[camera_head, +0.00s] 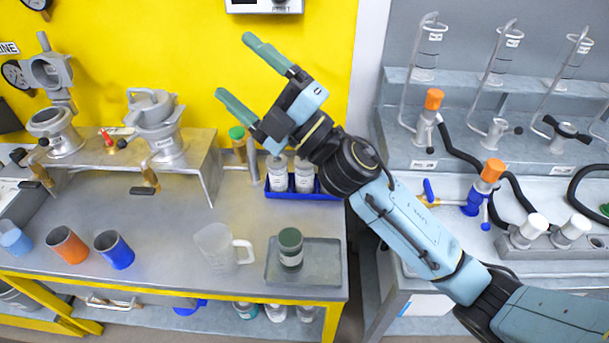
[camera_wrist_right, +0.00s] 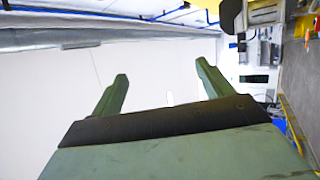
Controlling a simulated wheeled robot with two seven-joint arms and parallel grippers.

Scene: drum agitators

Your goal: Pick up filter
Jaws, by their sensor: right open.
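My right gripper (camera_head: 235,66) is raised in front of the yellow wall, with its two green fingers spread and nothing between them. In the right wrist view, the open fingers (camera_wrist_right: 162,70) face a white surface, apart from any object. I cannot tell for certain which thing is the filter. On the raised metal bench stand two metal devices with round tops, one at the far left (camera_head: 58,135) and one to its right (camera_head: 162,135). Both are well left of the gripper and below it. My left gripper is not in view.
The metal table holds an orange cup (camera_head: 67,245), a blue cup (camera_head: 114,250), a clear jug (camera_head: 217,249) and a green-lidded jar (camera_head: 290,249) on a grey tray (camera_head: 325,265). A blue rack (camera_head: 300,194) holds white bottles. Hoses and valves crowd the right bench (camera_head: 560,175).

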